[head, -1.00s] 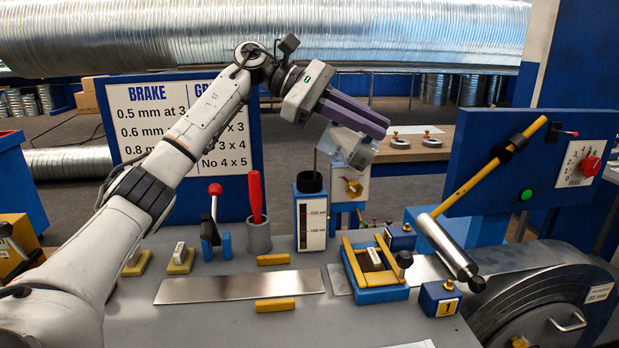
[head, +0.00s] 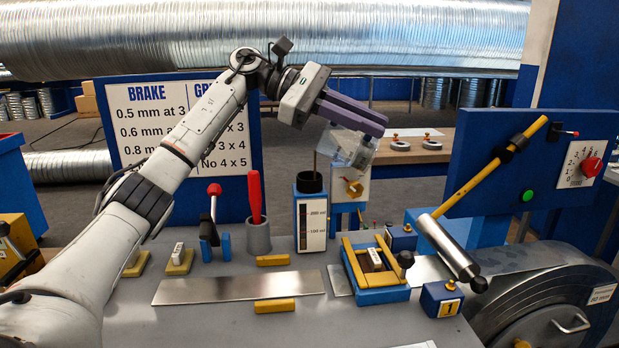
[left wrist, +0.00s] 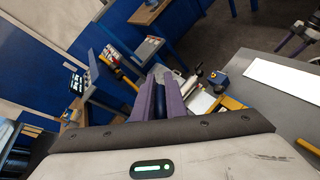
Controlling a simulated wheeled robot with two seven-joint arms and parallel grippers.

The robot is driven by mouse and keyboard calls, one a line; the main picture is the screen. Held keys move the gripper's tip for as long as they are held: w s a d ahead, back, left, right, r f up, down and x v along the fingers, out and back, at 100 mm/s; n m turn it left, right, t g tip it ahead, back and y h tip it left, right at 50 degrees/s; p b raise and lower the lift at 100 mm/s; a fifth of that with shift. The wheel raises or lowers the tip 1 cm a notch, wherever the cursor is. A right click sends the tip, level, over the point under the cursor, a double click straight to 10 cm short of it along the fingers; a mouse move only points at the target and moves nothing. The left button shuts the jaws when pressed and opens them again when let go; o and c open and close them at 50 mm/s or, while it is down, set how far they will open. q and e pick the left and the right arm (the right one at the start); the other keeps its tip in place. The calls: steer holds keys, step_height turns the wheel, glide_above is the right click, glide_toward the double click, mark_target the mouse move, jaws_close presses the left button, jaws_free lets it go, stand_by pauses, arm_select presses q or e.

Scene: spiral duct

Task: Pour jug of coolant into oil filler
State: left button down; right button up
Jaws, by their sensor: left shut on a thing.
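My left gripper (head: 378,125) is shut on a clear, see-through jug (head: 352,148). It holds the jug tilted above the bench, with its lower side towards the left. The oil filler (head: 311,212) is an upright blue block with a dark round mouth and a white gauge strip marked in ml. The jug's lip is above this mouth, apart from it. A thin dark line runs down from the lip to the mouth; I cannot tell whether it is liquid. The left wrist view shows my purple fingers (left wrist: 163,92), with the jug mostly hidden.
A red-handled tool in a grey cup (head: 258,236) and a red-knobbed lever (head: 214,192) stand left of the filler. A yellow-railed blue fixture (head: 378,294) and a yellow-handled bar (head: 490,168) are on the right. A metal strip (head: 238,287) lies in front.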

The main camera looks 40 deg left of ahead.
arm_select(q)
steer(key=shift+s+a+b, duration=0.15)
steer(key=shift+a+b, duration=0.1)
steer(key=shift+b, duration=0.45)
stand_by(0.5)
steer(key=shift+s+a+f+t+h+b, duration=0.1)
steer(key=shift+s+a+t+h+b, duration=0.25)
steer(key=shift+b, duration=0.55)
steer(key=shift+s+a+t+h+b, duration=0.15)
steer(key=shift+a+t+h+b, duration=0.25)
steer(key=shift+h+b, duration=0.35)
stand_by(0.8)
steer(key=shift+s+a+r+t+h+b, duration=0.45)
steer(key=shift+a+b, duration=0.25)
steer(key=shift+b, duration=0.65)
stand_by(0.9)
steer(key=shift+r, duration=0.15)
